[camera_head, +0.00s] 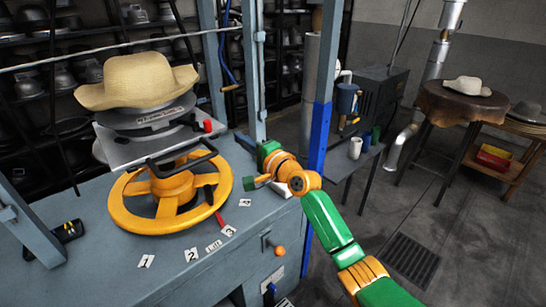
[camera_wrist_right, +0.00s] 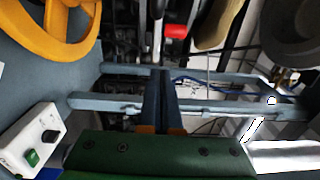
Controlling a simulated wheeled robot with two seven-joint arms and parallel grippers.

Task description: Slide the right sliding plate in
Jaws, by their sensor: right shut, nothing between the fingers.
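A flat grey metal plate (camera_head: 122,150) sits under the hat stack on the press, above the yellow handwheel (camera_head: 128,215). A red knob (camera_head: 208,126) stands at its right end, and a black bar handle (camera_head: 206,146) runs along its front right side. Which part is the right sliding plate is not clear. A straw hat (camera_head: 138,80) rests on top. My right gripper (camera_head: 250,184) is right of the wheel, apart from the plate and knob. In the right wrist view its dark fingers (camera_wrist_right: 161,98) are together and empty, with the red knob (camera_wrist_right: 176,31) beyond them. My left gripper is out of view.
Blue frame posts (camera_head: 320,135) stand around the press. Numbered cards (camera_head: 191,254) and a red-handled tool (camera_head: 218,218) lie on the blue table. A white switch box (camera_wrist_right: 33,143) shows in the right wrist view. Hat shelves stand behind; open floor lies right.

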